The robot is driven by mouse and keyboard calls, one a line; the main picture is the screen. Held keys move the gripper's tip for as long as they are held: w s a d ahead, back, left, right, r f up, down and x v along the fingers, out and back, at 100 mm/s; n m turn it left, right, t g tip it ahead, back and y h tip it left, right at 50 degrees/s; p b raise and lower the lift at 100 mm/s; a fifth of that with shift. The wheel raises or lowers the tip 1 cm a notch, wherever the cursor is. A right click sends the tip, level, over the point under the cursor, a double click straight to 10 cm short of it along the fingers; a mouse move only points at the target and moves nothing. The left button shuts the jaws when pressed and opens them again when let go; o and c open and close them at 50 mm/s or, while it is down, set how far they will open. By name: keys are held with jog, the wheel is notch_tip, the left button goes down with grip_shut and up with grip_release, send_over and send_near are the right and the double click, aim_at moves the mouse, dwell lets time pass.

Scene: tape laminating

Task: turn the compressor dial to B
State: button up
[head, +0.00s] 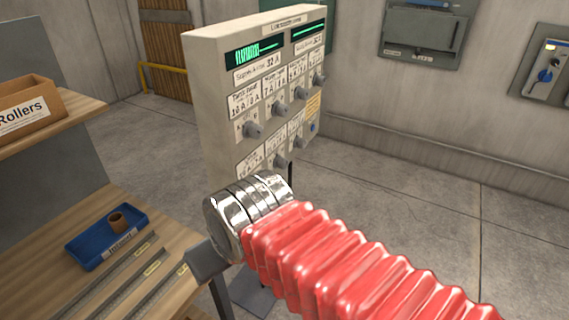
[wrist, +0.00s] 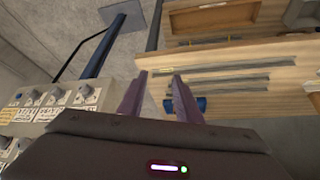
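A beige control panel (head: 212,90) stands upright in the middle of the head view, with green displays at the top and several grey knobs below them, such as one lower-left knob (head: 253,130). Most labels are too small to read, so I cannot tell which knob is the compressor dial. The lower knobs are partly hidden by my arm. In the wrist view, the panel's knobs (wrist: 56,96) show at the left edge. My gripper (wrist: 158,77) has its two purple fingers apart with nothing held between them. It points toward the workbench, apart from the panel.
A "Rollers" box (head: 30,108) sits on the shelf above. Grey wall boxes (head: 421,30) hang at right. Floor right of the panel is clear.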

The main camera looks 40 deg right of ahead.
jog(key=shift+o, duration=0.5)
jog(key=o, duration=0.3)
jog(key=shift+w+f, duration=0.1)
jog(key=shift+w, duration=0.05)
jog(key=shift+w+d+f+m+g+y, duration=0.3)
jog(key=shift+f+m+g, duration=0.2)
jog(key=shift+m, duration=0.4)
jog(key=w+d+f+m+t+y, duration=0.1)
jog(key=w+d+f+m+y, duration=0.25)
jog(key=w+d+m, duration=0.45)
jog(key=w+d+f+m+y, duration=0.2)
jog(key=w+d+m+y, duration=0.35)
jog(key=m, duration=0.45)
jog(key=s+d+f+m+t+h, duration=0.1)
jog(key=d+m+t, duration=0.2)
jog(key=d, duration=0.6)
jog(key=s+d+f+m+t+h, duration=0.1)
jog(key=d+m+t, duration=0.3)
jog(key=d, duration=0.5)
jog(key=s+d+f+m+t+h, duration=0.1)
jog(key=d+f+m+t, duration=0.2)
jog(key=d+m, duration=0.4)
jog(key=shift+d+t+h, duration=0.4)
jog(key=shift+d+t, duration=0.3)
jog(key=shift+d, duration=0.75)
